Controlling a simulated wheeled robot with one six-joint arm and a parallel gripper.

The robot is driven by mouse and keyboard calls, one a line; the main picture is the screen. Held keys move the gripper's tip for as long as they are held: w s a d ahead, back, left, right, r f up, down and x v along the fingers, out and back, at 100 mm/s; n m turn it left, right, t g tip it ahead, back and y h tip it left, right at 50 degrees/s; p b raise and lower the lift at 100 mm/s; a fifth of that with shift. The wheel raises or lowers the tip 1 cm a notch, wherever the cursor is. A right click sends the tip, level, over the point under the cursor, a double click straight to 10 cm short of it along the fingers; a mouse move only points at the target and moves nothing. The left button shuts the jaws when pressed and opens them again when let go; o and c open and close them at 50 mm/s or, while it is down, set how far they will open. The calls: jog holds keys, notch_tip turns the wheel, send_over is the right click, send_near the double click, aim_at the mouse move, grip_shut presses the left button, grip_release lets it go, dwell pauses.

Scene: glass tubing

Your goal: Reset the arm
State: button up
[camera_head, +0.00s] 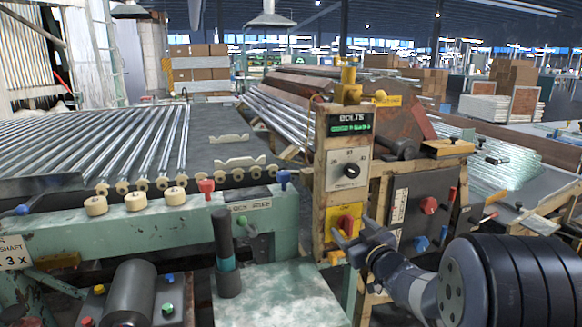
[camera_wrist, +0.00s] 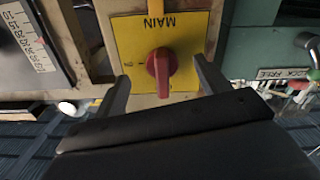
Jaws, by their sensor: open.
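My gripper (camera_head: 353,231) is in front of the control post, close to a yellow plate (camera_head: 331,219) with a red rotary knob (camera_head: 346,222). In the wrist view the plate (camera_wrist: 130,32) reads "MAIN" upside down, and the red knob (camera_wrist: 160,66) stands out from it. My gripper (camera_wrist: 161,72) is open, one finger on each side of the knob, with a visible gap on both sides. I cannot tell how deep the fingertips reach past the knob. Nothing is held.
A green machine bench (camera_head: 120,238) with a dark upright handle (camera_head: 225,255) stands left. A dark panel with a red knob (camera_head: 429,205) is right of the post.

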jog(key=s+m+p, duration=0.1)
jog(key=s+d+m, duration=0.1)
jog(key=shift+s+m+p, duration=0.2)
jog(key=shift+m+p, duration=0.1)
jog(key=shift+p, duration=0.05)
jog(key=shift+a, duration=0.2)
